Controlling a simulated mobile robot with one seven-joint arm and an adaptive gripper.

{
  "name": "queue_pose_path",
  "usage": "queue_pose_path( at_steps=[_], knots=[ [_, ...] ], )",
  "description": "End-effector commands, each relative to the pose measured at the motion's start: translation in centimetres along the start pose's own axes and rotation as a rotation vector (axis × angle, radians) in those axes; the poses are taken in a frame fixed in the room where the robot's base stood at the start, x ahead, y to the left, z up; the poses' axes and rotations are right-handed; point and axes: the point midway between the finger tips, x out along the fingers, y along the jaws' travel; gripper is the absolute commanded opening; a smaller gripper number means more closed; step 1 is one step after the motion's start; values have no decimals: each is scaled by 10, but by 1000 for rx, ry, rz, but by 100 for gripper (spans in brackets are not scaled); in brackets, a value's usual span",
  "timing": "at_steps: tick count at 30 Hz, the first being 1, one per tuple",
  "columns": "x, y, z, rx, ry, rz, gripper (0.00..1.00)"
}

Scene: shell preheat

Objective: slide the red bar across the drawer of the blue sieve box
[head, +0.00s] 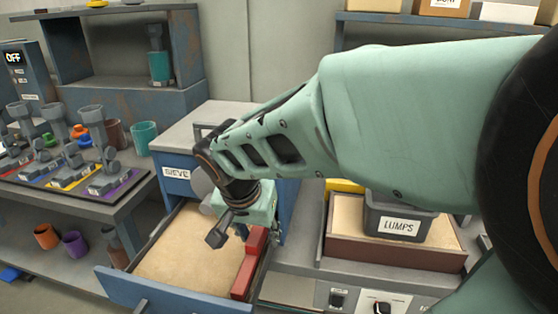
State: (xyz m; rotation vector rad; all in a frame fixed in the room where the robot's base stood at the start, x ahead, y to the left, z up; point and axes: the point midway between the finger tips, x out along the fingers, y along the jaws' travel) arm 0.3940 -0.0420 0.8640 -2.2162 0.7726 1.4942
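The blue sieve box (178,186) carries a SIEVE label, and its drawer (122,291) is pulled out toward me with a bed of tan, sand-like material inside. The red bar (246,273) lies along the drawer's right side, its far end standing taller like a block. My gripper (230,237) hangs over the right half of the drawer, just left of the bar's far end. Its dark left finger is spread out from the palm and a second dark tip shows close to the bar. Nothing shows between them. I cannot tell whether it touches the bar.
A grey LUMPS bin (395,224) stands in a brown tray (362,252) on the right bench. On the left, a rack (72,188) holds several grey tools, with a teal cup (143,137) behind. My forearm hides part of the sieve box and bench.

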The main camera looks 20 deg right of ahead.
Motion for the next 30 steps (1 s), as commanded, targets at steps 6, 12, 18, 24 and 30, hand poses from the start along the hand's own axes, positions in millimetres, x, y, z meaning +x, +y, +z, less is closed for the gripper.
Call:
queue_pose_path(
  at_steps=[6,12,18,24,30],
  knots=[
    [-4,-3,-2,2,8,-12,38],
    [-24,-4,-4,4,11,-16,38],
    [-67,-3,-3,4,10,-15,38],
    [-103,-2,-2,4,8,-11,38],
    [-121,0,-2,3,7,-8,38]
  ],
)
